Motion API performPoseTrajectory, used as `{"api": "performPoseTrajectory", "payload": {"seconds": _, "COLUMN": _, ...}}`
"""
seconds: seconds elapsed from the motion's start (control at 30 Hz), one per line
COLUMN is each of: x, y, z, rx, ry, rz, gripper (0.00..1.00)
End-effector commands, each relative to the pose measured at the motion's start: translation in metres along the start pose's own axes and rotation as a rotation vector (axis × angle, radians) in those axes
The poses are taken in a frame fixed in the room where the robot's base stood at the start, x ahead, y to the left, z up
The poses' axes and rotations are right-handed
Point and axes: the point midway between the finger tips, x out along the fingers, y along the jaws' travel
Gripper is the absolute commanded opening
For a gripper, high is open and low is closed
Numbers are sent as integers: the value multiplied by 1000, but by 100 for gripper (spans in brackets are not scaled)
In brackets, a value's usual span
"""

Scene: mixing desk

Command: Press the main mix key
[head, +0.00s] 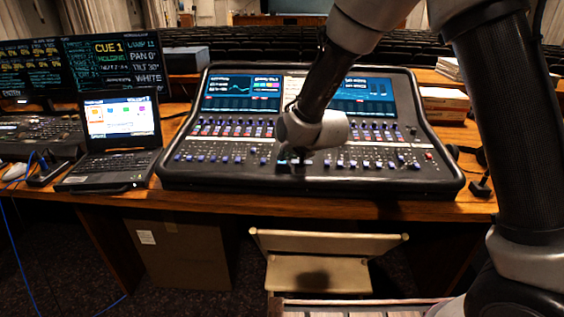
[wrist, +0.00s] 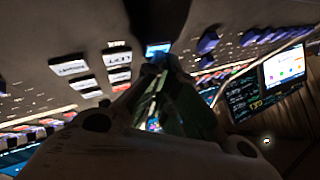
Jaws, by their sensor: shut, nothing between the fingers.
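The mixing desk (head: 330,180) stands on the wooden table with its screens lit. My gripper (head: 294,162) is low over the middle of its fader area; the wrist link mostly hides it in the head view. In the wrist view my gripper (wrist: 158,68) is shut and empty. Its tips are beside a blue-lit key (wrist: 157,49), and I cannot tell if they touch it. Several pale rectangular keys, one of them a wide key (wrist: 70,67), lie to the left of the tips. Their labels are too blurred to read, so I cannot tell which is the main mix key.
A laptop (head: 119,127) stands left of the desk. A monitor (head: 112,62) with cue text is behind it. Blue fader caps (wrist: 208,41) lie right of the tips in the wrist view. A chair (head: 325,262) is in front of the table.

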Motion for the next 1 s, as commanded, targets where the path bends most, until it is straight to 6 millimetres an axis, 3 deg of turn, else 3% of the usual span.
{"api": "performPoseTrajectory", "payload": {"seconds": 1.0, "x": -16, "y": -12, "z": -12, "rx": 1, "ry": 2, "rz": 0, "gripper": 0}}
